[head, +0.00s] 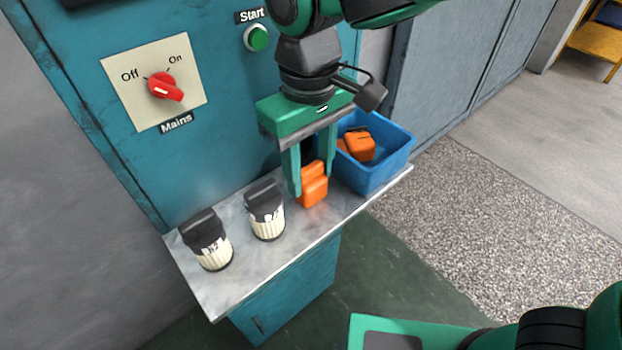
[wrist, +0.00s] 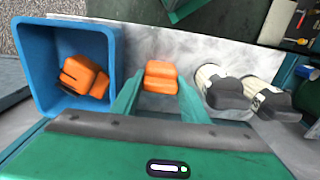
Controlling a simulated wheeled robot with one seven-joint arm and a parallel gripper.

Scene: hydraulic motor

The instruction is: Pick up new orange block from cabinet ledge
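An orange block (head: 313,184) stands on the grey ledge (head: 240,277) of the teal cabinet, just left of a blue bin. In the wrist view the orange block (wrist: 160,77) sits between the tips of my gripper's two green fingers. My gripper (head: 311,184) points down over the block, with one finger on each side of it. In the wrist view the fingers (wrist: 160,95) are spread, and a gap seems to show on the right side of the block. Contact on the left side is hard to tell.
The blue bin (head: 371,183) holds another orange block (head: 359,145). Two black-and-white cylinders (head: 207,240) (head: 266,209) stand on the ledge to the left. A panel with a red mains switch (head: 165,87) and a green start button (head: 256,38) rises behind.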

